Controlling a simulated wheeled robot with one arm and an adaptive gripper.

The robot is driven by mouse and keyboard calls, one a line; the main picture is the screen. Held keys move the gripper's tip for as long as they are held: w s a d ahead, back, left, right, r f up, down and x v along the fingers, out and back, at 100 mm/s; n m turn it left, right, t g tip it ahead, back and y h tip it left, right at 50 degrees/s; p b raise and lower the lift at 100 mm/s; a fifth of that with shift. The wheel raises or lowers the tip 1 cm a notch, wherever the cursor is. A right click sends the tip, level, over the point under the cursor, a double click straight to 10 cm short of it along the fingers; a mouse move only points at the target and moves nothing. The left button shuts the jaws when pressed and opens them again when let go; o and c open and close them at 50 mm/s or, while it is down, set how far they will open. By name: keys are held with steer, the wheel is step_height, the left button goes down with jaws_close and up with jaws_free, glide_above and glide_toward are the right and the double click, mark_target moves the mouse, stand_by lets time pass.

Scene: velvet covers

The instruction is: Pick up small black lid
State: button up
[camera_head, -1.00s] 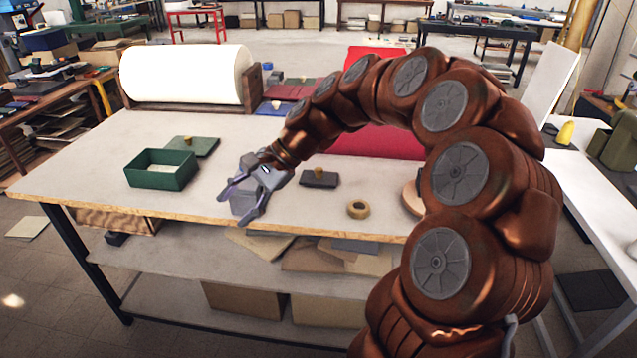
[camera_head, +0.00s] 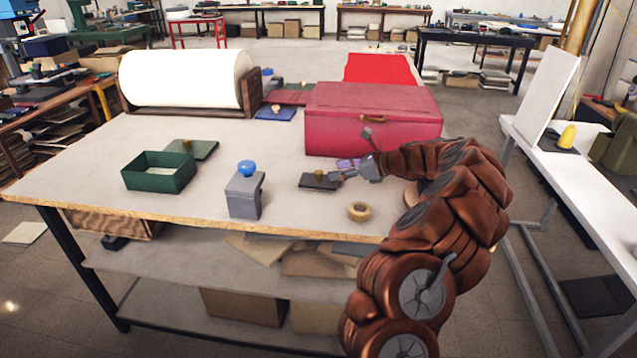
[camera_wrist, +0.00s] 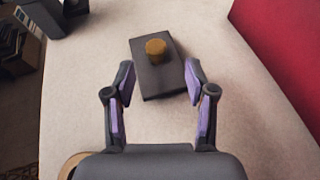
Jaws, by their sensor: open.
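The small black lid (camera_head: 318,183) is a flat dark rectangle with a round brass-coloured knob. It lies flat on the worktable (camera_head: 215,135), left of the large red box. In the wrist view the lid (camera_wrist: 150,82) lies ahead of my gripper (camera_wrist: 161,88), its near edge close to the fingertips and its knob (camera_wrist: 156,50) beyond them. My gripper is open and empty, with purple pads on the inner sides of its fingers. In the head view my gripper (camera_head: 352,150) is at the right side of the lid, close to the red box; the exact gap is unclear.
The red box (camera_head: 372,125) stands close behind my gripper. A tape roll (camera_head: 359,211) lies in front of the lid. A grey block with a blue knob (camera_head: 245,193) stands to the left, then a green open box (camera_head: 158,172) and a green lid (camera_head: 195,149).

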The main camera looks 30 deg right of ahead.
mark_target(321, 172)
steer(key=x, duration=0.2)
steer(key=p+x, duration=0.1)
steer(key=x, duration=0.3)
steer(key=shift+a+r, duration=0.3)
steer(key=shift+a, duration=0.1)
steer(key=shift+w+f+p, duration=0.2)
steer(key=shift+p, duration=0.1)
steer(key=shift+c, duration=0.4)
jaws_close()
